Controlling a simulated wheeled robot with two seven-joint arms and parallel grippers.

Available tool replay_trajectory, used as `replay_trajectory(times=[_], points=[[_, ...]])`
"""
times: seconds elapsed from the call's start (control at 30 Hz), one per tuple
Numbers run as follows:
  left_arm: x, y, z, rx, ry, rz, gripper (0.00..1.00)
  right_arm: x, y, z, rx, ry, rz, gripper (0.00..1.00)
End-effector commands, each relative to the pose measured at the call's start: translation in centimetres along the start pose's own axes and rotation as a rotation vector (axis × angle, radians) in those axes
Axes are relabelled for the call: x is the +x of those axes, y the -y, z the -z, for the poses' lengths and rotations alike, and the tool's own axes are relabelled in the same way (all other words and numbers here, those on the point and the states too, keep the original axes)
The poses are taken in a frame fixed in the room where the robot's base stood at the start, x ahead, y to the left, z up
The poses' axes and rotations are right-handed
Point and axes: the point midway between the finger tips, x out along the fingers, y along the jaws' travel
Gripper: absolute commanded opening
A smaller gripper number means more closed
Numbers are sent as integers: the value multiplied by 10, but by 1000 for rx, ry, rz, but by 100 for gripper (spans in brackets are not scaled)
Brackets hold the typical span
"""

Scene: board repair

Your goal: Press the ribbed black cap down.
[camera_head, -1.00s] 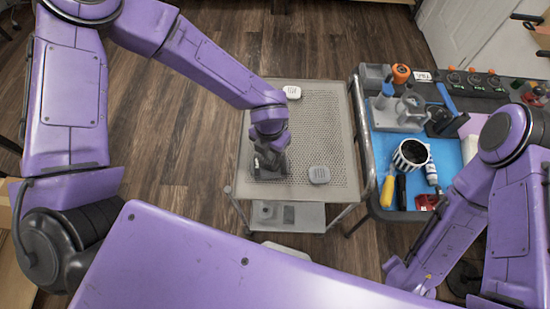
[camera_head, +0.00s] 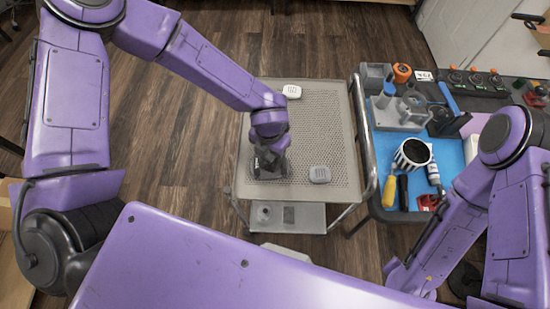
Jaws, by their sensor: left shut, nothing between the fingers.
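My left gripper (camera_head: 268,167) is shut and empty. It points down at the front left part of the perforated cart top (camera_head: 310,140). I cannot make out the ribbed black cap; the dark gripper and wrist cover the spot under them, so a cap there would be hidden. I cannot tell whether the fingertips touch anything. My right arm shows at the right, but its gripper is not in view.
Beside the cart, a tool table carries a striped cup (camera_head: 411,153), a yellow-handled tool (camera_head: 388,191) and a grey holder (camera_head: 398,115).

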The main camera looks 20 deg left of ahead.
Motion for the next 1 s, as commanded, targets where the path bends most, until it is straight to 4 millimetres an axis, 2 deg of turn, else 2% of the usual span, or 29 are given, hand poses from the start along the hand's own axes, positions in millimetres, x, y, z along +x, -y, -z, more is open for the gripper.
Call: replay_trajectory(times=[0.8, 1.0], points=[[6, 0, 0, 0, -1, 0, 0, 2, 0, -1, 0, 0, 0, 43], [-8, 0, 0, 0, 0, 1, 0, -10, -1, 4, 0, 0, 0, 43]])
